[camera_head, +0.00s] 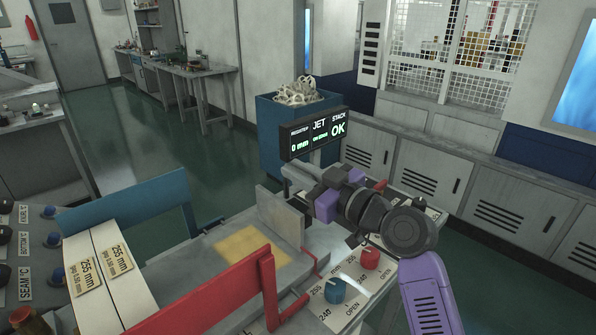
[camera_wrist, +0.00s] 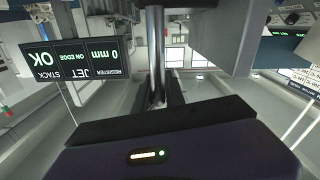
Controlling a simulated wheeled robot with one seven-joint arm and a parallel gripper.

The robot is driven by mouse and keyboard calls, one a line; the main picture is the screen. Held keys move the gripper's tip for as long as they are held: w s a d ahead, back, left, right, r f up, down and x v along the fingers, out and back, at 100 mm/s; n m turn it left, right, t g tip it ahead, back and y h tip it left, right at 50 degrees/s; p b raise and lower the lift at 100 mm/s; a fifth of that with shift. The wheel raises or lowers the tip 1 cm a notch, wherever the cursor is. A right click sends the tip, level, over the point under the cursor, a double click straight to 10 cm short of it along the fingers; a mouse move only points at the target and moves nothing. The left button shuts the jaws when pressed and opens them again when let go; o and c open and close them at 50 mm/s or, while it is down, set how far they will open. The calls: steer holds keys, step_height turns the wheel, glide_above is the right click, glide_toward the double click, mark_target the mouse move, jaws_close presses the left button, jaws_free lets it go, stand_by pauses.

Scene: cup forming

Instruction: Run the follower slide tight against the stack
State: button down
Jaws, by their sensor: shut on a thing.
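The follower slide (camera_head: 282,217) looks to be the upright grey plate at the right end of the grey bed. It also shows as a grey block in the wrist view (camera_wrist: 222,38). My gripper (camera_head: 304,184) is behind the plate, shut on what looks like its metal bar (camera_wrist: 156,62); the fingertips are mostly hidden. The stack appears to be the pale sheets (camera_head: 112,268) at the left, labelled 255 mm. Bare bed and a tan patch (camera_head: 243,245) show between plate and sheets. The display (camera_head: 314,134) reads register 0 mm, jet on edge, stack OK.
A blue rail (camera_head: 128,200) and a red rail (camera_head: 205,296) flank the bed. A panel with a blue knob (camera_head: 335,290) and a red knob (camera_head: 371,257) lies just below my arm. A blue bin (camera_head: 283,148) of pale scraps stands behind the display.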

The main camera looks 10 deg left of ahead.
steer(key=s+a+p, duration=0.2)
steer(key=s+a, duration=0.6)
steer(key=s, duration=0.2)
steer(key=shift+s, duration=0.15)
steer(key=c, duration=1.5)
jaws_free()
steer(key=shift+o, duration=0.2)
steer(key=shift+r, duration=0.1)
step_height(320, 180, up, 20)
